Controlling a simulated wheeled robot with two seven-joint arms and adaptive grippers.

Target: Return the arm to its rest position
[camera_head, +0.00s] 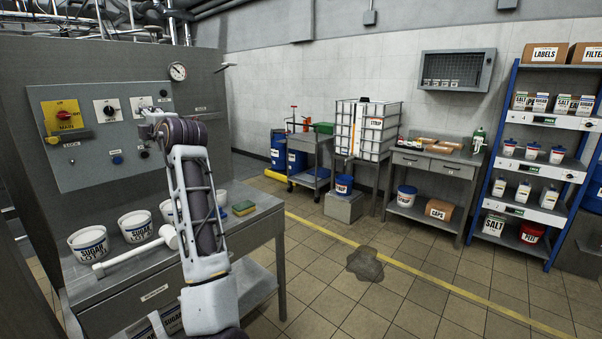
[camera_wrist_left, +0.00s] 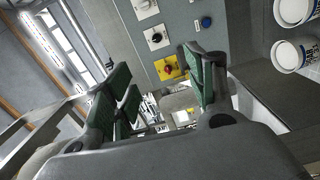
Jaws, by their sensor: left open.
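My left arm (camera_head: 195,200) reaches up and forward from the bottom of the head view. My left gripper (camera_head: 152,122) is at the grey control panel (camera_head: 70,165), near its knobs and largely hidden behind my wrist. In the left wrist view, the left gripper (camera_wrist_left: 160,88) is open, its green-padded fingers apart with nothing held between them. The panel's yellow plate with a red main switch (camera_head: 68,117) lies to the left of the gripper; it also shows beyond the fingers in the wrist view (camera_wrist_left: 168,68). My right gripper is in neither view.
A dark puddle (camera_head: 365,264) lies on the floor. A blue shelf (camera_head: 515,65) stands at right.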

